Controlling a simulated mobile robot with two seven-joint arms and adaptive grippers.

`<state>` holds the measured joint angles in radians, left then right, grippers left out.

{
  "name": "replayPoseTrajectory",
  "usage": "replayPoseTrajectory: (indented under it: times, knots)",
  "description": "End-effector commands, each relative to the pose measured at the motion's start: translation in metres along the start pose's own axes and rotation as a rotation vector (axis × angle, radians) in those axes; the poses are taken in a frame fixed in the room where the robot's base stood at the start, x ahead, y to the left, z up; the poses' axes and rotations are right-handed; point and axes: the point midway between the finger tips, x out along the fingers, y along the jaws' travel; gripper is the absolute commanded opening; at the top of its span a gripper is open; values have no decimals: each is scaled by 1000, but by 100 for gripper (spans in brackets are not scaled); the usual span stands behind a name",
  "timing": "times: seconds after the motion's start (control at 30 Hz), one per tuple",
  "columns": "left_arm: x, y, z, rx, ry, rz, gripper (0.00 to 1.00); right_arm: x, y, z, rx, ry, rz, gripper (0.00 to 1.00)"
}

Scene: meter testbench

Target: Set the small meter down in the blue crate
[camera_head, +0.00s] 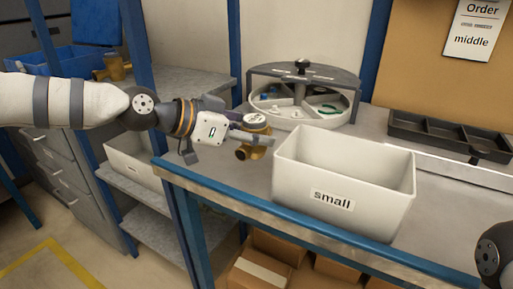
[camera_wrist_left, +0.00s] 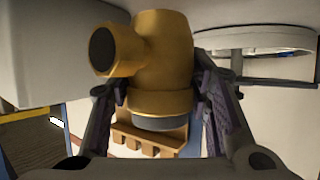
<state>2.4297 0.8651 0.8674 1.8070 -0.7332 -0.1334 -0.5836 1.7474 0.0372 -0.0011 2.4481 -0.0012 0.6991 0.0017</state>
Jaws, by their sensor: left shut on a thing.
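The small meter (camera_head: 246,152), a brass body with a pale round top, is in my left gripper (camera_head: 250,136). In the left wrist view the meter (camera_wrist_left: 165,50) sits between the two fingers of the gripper (camera_wrist_left: 162,108), which is shut on it. The gripper holds it by the left side of the white bin, near the bench; I cannot tell whether it touches the bench. The blue crate (camera_head: 28,62) is at the far upper left, behind my left arm. Another brass meter (camera_head: 115,67) stands just right of the crate. My right gripper is out of view.
The white bin (camera_head: 325,203) labelled "small" stands on the blue-edged bench (camera_head: 245,185). A round divided tray (camera_head: 305,105) is behind it, and a black tray (camera_head: 440,132) lies right. A blue post (camera_head: 145,75) stands between bench and crate. A lower shelf holds cartons (camera_head: 280,245).

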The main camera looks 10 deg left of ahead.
Motion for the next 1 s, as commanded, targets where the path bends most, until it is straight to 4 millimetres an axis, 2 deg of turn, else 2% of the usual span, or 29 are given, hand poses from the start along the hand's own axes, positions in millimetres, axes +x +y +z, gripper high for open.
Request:
replayPoseTrajectory:
  times: [0.17,0.53,0.57,0.6,0.63,0.9,1.0]
  knots:
    - [16,0,29,-2,-2,2,0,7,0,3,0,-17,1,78]
    - [18,0,32,0,1,0,0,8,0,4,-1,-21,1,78]
    - [18,0,33,0,-1,1,51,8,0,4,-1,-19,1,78]
    - [17,0,32,0,-1,0,60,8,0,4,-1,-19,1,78]
    - [17,0,32,0,-1,0,65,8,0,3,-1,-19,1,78]
    - [17,0,32,0,-1,0,65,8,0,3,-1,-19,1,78]
    - [13,0,26,2,1,-1,65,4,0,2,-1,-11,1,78]
